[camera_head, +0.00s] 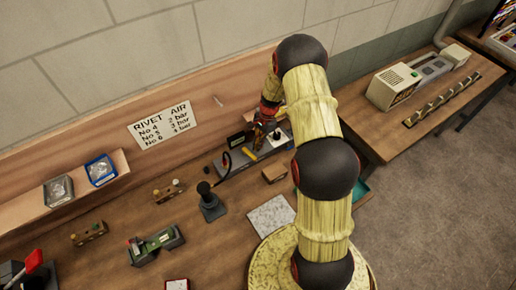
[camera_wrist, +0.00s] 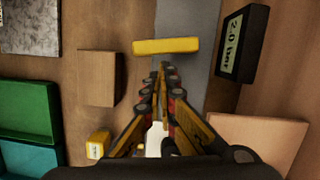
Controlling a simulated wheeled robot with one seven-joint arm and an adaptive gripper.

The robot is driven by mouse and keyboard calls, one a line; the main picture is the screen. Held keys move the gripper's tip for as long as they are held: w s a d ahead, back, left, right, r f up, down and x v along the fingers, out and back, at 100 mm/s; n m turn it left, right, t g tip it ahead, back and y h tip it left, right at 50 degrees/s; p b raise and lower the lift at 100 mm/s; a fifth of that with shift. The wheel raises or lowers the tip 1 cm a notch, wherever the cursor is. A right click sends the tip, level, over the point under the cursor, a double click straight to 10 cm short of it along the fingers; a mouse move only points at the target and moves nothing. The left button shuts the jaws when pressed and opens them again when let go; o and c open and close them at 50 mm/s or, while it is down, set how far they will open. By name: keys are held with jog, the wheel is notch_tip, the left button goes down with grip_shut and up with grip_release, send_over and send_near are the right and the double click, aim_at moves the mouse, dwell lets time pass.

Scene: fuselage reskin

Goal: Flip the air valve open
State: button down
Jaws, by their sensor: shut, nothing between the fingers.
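The air valve shows as a yellow bar-shaped lever (camera_wrist: 166,46) lying crosswise over a grey strip (camera_wrist: 184,80) in the wrist view. It also shows as a small yellow piece (camera_head: 250,154) at the back of the bench in the head view. My gripper (camera_wrist: 163,68) is shut and empty, its tips just short of the lever's long side in the picture; I cannot tell whether they touch. In the head view my gripper (camera_head: 258,142) is small and partly hidden among the fittings. A black gauge (camera_wrist: 243,43) reading 2.0 bar stands right of the lever.
A wooden block (camera_wrist: 97,78) and green trays (camera_wrist: 27,112) lie left of my gripper in the wrist view. A rivet and air pressure sign (camera_head: 164,124) is on the back board. A black-handled tool (camera_head: 210,203) stands on the bench, left of a grey plate (camera_head: 271,215).

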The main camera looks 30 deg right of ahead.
jog(key=v, duration=1.1)
jog(key=shift+s+a+f, duration=0.1)
jog(key=shift+s, duration=0.05)
